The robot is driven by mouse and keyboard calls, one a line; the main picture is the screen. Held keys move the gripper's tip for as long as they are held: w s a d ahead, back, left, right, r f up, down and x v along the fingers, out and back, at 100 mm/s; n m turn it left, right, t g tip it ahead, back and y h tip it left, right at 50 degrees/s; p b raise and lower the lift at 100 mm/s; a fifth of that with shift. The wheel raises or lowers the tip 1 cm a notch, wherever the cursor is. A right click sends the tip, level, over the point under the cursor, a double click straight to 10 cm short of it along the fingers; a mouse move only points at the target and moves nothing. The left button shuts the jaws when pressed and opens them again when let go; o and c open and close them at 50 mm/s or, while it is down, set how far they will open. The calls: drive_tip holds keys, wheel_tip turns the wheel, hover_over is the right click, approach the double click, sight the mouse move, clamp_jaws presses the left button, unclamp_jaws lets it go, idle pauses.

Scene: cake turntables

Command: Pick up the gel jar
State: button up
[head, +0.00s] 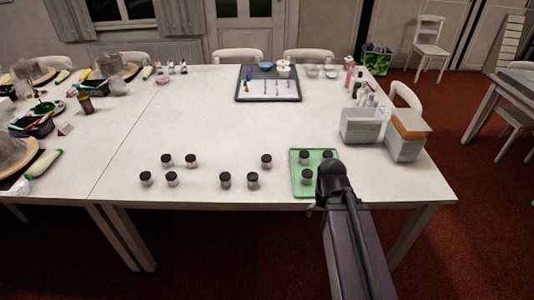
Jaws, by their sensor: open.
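Several small, look-alike jars with dark lids stand upright on the white table. A left group includes one jar (190,161) and another jar (145,179). A middle group includes a far jar (266,161) and a near jar (252,180). Three more, including this jar (306,177), stand on a green tray (297,190). I cannot tell which one is the gel jar; no labels are readable. My gripper (314,208) is at the tray's near right side, mostly hidden by my dark wrist and arm. It is open, with no jar visible in it.
A dark-rimmed tray with small tools (268,97) lies at the back. Cluttered cake things fill the left table. The table's middle is clear.

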wheel_tip(320, 180, up, 17)
drive_tip(key=p, duration=1.5)
drive_tip(key=shift+f, duration=0.1)
drive_tip(key=c, duration=0.6)
